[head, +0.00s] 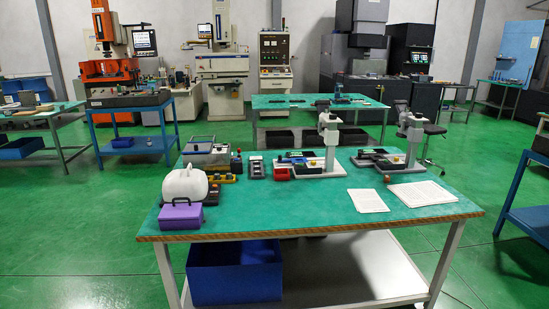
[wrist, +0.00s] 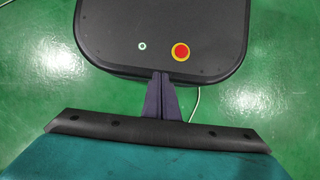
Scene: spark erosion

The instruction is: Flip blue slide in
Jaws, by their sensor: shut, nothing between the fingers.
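I cannot make out a blue slide for certain in either view. Two grey microscope-like stands, one at the middle (head: 329,135) and one at the right (head: 411,132), stand on the green-topped table in the head view. Small dark and green parts lie on their bases, too small to tell apart. My gripper (wrist: 161,78) shows in the wrist view. Its two dark fingers are together with nothing between them, above my own dark base and the green floor. It is away from the items on the table, and the head view does not show it.
A blue bin (head: 235,275) sits beneath. The table's front middle is clear. Other benches and machines stand behind.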

